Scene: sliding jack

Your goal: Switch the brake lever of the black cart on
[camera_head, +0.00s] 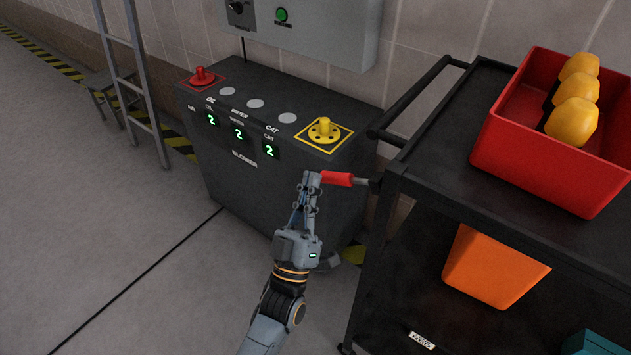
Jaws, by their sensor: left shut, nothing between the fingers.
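The black cart (445,180) stands on the right, with a push handle at its left end. A red brake lever (337,178) sticks out to the left from the cart's corner, below the handle. My left gripper (311,178) is shut with nothing between its fingers. Its fingertips are at the left end of the red lever; I cannot tell whether they touch it. My right gripper is not in view.
A black control console (232,185) with a red knob and a yellow knob stands behind my gripper. A red bin (503,143) with yellow items sits on the cart top. An orange bin (493,265) is on a lower shelf.

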